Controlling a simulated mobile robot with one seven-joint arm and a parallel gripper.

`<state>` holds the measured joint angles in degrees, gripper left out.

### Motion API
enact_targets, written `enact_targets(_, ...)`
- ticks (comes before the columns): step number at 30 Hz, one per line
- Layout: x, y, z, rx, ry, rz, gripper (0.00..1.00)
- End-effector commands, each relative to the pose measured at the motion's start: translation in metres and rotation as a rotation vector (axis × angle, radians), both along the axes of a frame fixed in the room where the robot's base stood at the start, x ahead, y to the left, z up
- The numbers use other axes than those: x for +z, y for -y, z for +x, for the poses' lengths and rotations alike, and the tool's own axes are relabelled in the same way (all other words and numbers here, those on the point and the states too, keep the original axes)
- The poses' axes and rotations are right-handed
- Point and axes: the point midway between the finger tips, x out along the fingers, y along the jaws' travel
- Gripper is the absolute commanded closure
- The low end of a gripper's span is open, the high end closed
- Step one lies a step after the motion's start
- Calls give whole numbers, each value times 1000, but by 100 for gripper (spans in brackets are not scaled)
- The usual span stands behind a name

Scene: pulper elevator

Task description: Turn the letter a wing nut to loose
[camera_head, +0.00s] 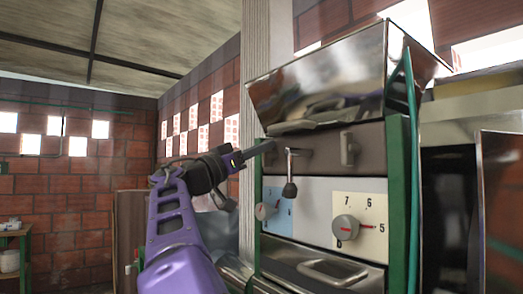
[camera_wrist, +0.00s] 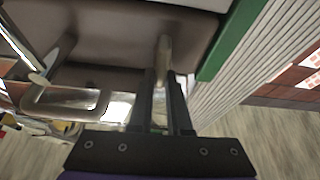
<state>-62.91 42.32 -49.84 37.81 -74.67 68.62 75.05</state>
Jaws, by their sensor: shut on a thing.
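My gripper (camera_head: 268,147) reaches from the left to the left end of the brown panel (camera_head: 322,150) on the machine. The wrist view shows my gripper (camera_wrist: 161,80) with its two dark fingers shut around a narrow, light metal piece (camera_wrist: 164,48) that stands out from the brown panel; it looks like the wing nut. In the head view that piece is hidden behind the fingers. A similar metal nut or handle (camera_head: 348,148) sits on the right part of the panel. I cannot read any letter a.
A lever with a dark knob (camera_head: 289,188) hangs just right of my gripper. Below are a left knob (camera_head: 266,211) on a blue plate and a numbered dial (camera_head: 345,228). A shiny hopper (camera_head: 320,85) juts out above. A green post (camera_head: 403,190) stands at right.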

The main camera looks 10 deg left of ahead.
Motion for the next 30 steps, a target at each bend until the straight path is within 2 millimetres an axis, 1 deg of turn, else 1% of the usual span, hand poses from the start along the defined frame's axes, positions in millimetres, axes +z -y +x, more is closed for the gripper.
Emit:
enact_targets(8, -3, -2, 1, 3, -117, -131, 100)
enact_targets(30, -4, -10, 8, 6, -584, -653, 100)
